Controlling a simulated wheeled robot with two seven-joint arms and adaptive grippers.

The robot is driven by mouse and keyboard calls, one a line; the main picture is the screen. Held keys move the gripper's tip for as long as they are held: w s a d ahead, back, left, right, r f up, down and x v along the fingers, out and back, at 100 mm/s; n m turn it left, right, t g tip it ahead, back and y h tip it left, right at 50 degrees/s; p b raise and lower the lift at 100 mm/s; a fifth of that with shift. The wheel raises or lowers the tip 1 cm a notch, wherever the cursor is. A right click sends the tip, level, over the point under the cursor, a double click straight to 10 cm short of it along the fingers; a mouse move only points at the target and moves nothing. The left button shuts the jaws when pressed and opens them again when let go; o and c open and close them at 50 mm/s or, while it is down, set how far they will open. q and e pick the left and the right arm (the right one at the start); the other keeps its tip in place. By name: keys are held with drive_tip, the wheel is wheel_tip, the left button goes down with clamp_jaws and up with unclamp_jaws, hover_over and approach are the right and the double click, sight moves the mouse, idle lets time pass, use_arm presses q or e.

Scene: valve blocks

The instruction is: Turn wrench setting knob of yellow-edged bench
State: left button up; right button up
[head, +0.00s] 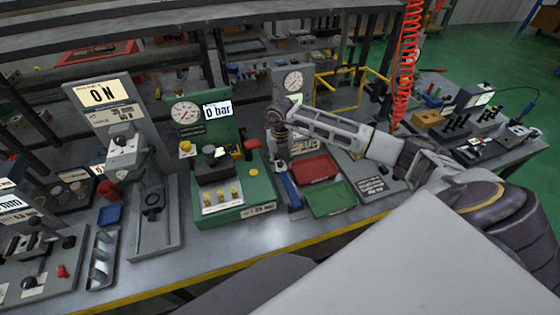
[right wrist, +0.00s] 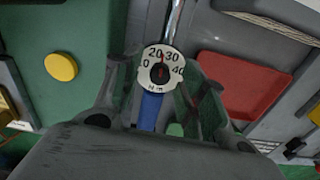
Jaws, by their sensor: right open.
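The torque wrench lies on the yellow-edged bench (head: 215,268), right of the green pressure unit. Its blue handle (head: 291,191) shows in the head view, while its upper part is largely hidden by my arm. In the right wrist view its round white dial knob (right wrist: 163,68) carries numbers from 0 to 40 and N m, with a red pointer near the middle. The blue handle (right wrist: 152,110) and a metal shaft show there too. My right gripper (head: 283,155) points down over the wrench. It is open, its fingers on either side of the dial; contact is not visible. My left gripper is out of view.
The green pressure unit (head: 250,192), reading 0 bar, stands close on the left. A red tray (head: 315,168) and a green tray (head: 331,199) lie right of the wrench. A grey force stand (head: 152,230) is farther left. Dark shelves rise behind.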

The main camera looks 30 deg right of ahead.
clamp_jaws()
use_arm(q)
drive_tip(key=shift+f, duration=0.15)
use_arm(e)
drive_tip(key=shift+n+b, duration=0.65)
drive_tip(key=shift+n, duration=0.15)
drive_tip(key=shift+n+b, duration=0.55)
drive_tip(key=shift+n, duration=0.75)
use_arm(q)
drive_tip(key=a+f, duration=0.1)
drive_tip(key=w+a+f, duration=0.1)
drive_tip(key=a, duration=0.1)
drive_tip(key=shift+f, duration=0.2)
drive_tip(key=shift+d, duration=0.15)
